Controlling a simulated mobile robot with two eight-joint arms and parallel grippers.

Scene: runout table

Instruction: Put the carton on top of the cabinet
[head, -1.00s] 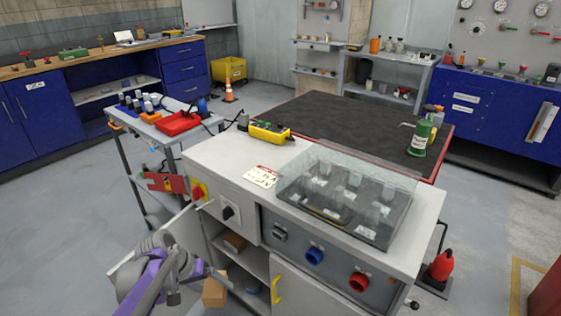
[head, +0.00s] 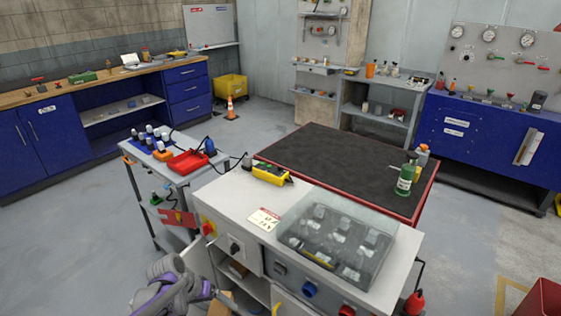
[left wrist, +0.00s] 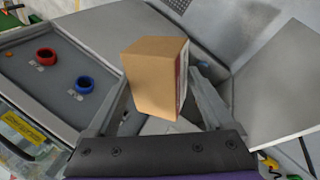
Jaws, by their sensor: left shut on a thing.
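The carton (left wrist: 153,80) is a small brown box with a printed label strip on its right side. My left gripper (left wrist: 168,98) is shut on it, with a finger on each side. In the head view my left gripper (head: 212,293) is at the bottom left, in front of the cabinet's open shelf, and the carton (head: 222,305) shows only partly at the bottom edge. The cabinet (head: 217,200) has a pale flat top, higher than the carton. My right gripper is not in view.
On the cabinet top are a clear-lidded case (head: 335,240), a label card (head: 264,219) and a yellow control box (head: 271,173). Bare top lies left of the card. An open door (head: 196,258) stands at the cabinet's left. A trolley (head: 180,180) is beyond.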

